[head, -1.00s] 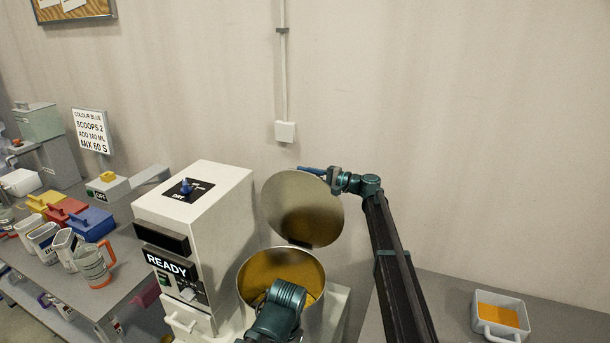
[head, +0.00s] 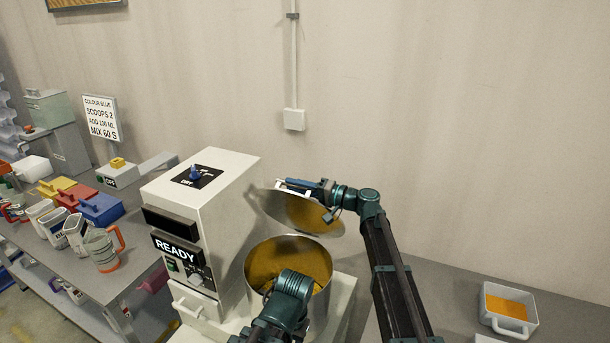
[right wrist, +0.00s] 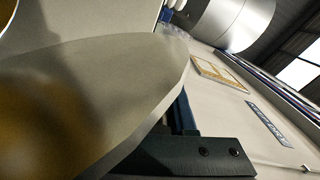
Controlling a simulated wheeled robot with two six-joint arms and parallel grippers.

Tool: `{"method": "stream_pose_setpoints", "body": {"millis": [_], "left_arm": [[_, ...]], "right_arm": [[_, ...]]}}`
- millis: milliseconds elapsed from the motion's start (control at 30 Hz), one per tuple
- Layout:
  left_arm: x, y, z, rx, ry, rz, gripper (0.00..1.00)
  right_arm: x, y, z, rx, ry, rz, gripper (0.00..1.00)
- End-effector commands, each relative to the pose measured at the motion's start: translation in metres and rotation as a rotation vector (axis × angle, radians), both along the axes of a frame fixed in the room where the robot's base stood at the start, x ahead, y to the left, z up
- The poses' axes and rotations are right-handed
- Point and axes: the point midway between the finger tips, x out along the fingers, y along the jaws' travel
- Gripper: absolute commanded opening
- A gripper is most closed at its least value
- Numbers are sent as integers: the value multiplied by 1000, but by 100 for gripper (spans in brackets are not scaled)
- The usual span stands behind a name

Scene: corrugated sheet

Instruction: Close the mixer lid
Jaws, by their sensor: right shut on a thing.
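The mixer (head: 200,215) is a white machine with a READY display and a round metal bowl (head: 322,300) that is orange-brown inside. Its round metal lid (head: 300,214) is tilted above the bowl, partly lowered, with a clear gap between them. My right gripper (head: 303,187) is shut on the lid at its upper side. The lid (right wrist: 105,95) fills much of the right wrist view, beside a blue finger. A teal link of my left arm is in front of the bowl and hides part of it; the left gripper does not show.
A white scoop container (head: 510,308) with orange contents lies on the right counter (head: 440,285). On the left table are coloured boxes (head: 100,208), jugs (head: 103,250) and a recipe sign (head: 102,118). A wall box (head: 294,120) is behind the mixer.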

Motion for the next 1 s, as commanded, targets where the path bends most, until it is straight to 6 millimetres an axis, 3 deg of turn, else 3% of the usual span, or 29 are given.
{"method": "stream_pose_setpoints", "body": {"millis": [33, 100, 500, 700, 1000], "left_arm": [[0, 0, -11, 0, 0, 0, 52], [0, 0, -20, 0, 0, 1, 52], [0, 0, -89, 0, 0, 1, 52], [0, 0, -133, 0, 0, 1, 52], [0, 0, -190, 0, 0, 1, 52]], "right_arm": [[-20, 5, -12, -19, -41, 0, 0], [-35, 12, -20, -44, -102, 0, 0], [-114, 45, -89, -188, -452, -3, 0], [-143, 57, -133, -261, -626, -3, 0], [-167, 68, -190, -350, -841, -3, 0]]}}
